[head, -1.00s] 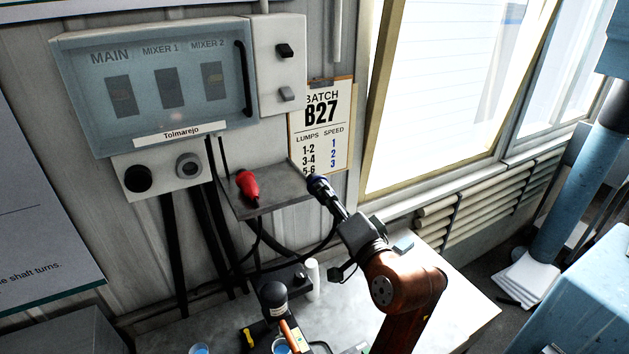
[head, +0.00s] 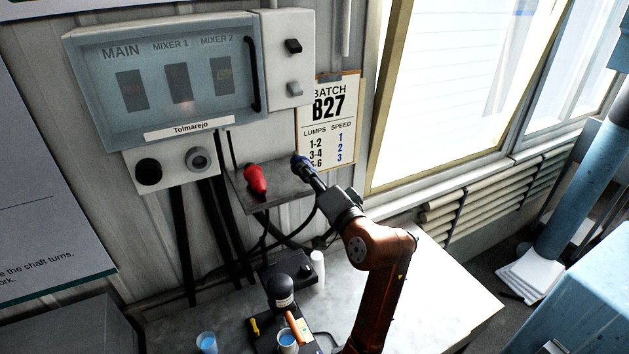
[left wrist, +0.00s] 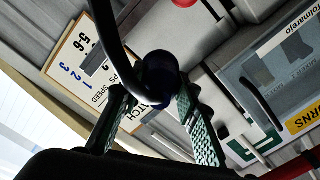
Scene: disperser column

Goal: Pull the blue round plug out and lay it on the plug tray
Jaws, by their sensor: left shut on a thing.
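The blue round plug (head: 300,163) is in my left gripper (head: 314,182), out of the sockets. In the head view it is over the right end of the grey plug tray (head: 283,192) on the wall. I cannot tell whether it touches the tray. In the left wrist view the dark blue plug (left wrist: 158,75) sits between the two green-padded fingers of my left gripper (left wrist: 150,105), with a black cable curving past it. A red plug (head: 257,182) lies on the left part of the tray. My right gripper is not in view.
The wall box has a black round socket (head: 149,172) and a grey-ringed socket (head: 198,159). Black cables (head: 222,240) hang below. The batch card (head: 333,120) is behind the plug. The bench (head: 440,290) below holds cups and a dark device (head: 282,290). Tray room shows between the plugs.

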